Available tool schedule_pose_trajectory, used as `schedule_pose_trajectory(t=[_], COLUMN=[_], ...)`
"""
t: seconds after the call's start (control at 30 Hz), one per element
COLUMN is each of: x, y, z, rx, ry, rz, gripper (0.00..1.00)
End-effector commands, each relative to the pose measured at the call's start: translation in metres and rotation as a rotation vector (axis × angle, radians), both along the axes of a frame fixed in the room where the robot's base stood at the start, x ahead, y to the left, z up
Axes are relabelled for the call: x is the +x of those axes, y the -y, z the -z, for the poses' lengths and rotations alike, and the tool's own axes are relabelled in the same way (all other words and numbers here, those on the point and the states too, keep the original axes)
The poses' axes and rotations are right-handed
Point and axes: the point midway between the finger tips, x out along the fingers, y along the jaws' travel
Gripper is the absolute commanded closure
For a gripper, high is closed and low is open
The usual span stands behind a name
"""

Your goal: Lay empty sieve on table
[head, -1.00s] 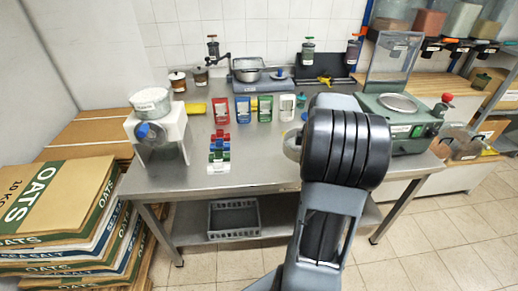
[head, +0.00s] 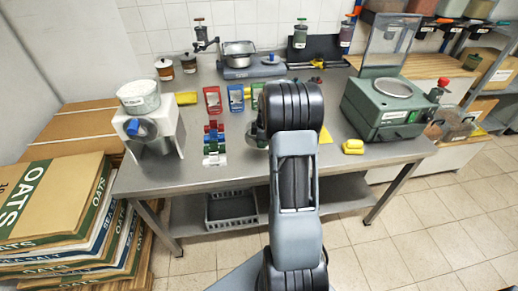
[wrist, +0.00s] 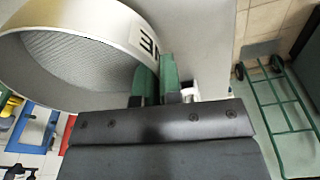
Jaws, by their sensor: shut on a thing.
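The sieve (wrist: 85,55) fills the upper left of the wrist view. It is a pale round hoop with grey mesh and dark lettering on its wall, tilted to the camera, with nothing seen on the visible mesh. My gripper (wrist: 157,78) is shut on the sieve's wall with its green-padded fingers. The steel table (head: 235,177) lies around and beneath that spot. Whether the sieve touches the table cannot be told.
A white machine (head: 152,130) stands on the table's left and a green scale-like machine (head: 384,112) on its right. A yellow block (head: 353,147) lies right of my arm.

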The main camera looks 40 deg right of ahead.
Motion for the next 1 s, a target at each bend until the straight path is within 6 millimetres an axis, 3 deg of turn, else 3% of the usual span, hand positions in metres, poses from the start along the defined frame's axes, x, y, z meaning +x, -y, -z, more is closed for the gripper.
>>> schedule_pose_trajectory(t=[0.27,0.57,0.97,1.0], x=[0.009,0.012,0.012,0.012], y=[-0.004,-0.006,-0.005,-0.006], z=[0.010,0.044,0.050,0.048], rx=[0.000,0.000,0.000,0.000], ry=[0.000,0.000,0.002,0.000], rz=[-0.002,-0.002,-0.002,-0.002], gripper=[1.00,1.00,1.00,0.91])
